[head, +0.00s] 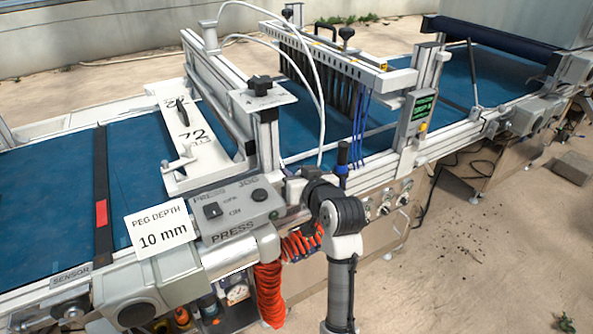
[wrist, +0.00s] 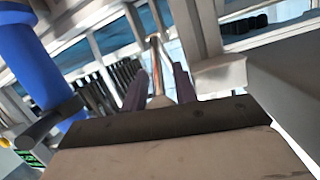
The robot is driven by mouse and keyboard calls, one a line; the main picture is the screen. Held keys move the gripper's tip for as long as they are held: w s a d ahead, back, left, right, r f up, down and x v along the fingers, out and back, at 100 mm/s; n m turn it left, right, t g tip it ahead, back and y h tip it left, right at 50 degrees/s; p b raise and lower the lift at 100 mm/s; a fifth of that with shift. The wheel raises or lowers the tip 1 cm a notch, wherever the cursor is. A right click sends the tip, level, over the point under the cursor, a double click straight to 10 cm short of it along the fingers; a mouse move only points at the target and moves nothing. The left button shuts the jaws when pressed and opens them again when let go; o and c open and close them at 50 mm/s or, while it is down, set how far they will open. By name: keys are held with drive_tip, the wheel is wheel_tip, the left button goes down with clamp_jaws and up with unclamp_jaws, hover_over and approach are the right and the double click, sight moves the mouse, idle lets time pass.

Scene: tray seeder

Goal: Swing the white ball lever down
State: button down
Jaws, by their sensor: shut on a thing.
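My gripper (wrist: 160,82) shows in the wrist view with its two dark purple fingers on either side of a thin metal rod, which I take to be the ball lever (wrist: 154,58). The gripper is shut on it. The rod runs up and away from between the fingers. I cannot make out the white ball, which may be hidden between the fingers. In the head view, my arm's dark wrist is at the machine's front rail, right of the grey press box (head: 238,210). The fingertips and the lever are hidden there.
A blue-gripped upright handle (head: 342,155) stands close beside my wrist; a large blue cylinder (wrist: 28,62) fills the wrist view's left. Orange coiled hoses (head: 269,290) hang below. A control box with green display (head: 416,118) stands to the right. Open floor (head: 480,280) lies right of my arm.

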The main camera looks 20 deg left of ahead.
drive_tip(key=c, duration=1.4)
unclamp_jaws()
drive_tip(key=shift+p+v, duration=0.9)
drive_tip(key=shift+v, duration=6)
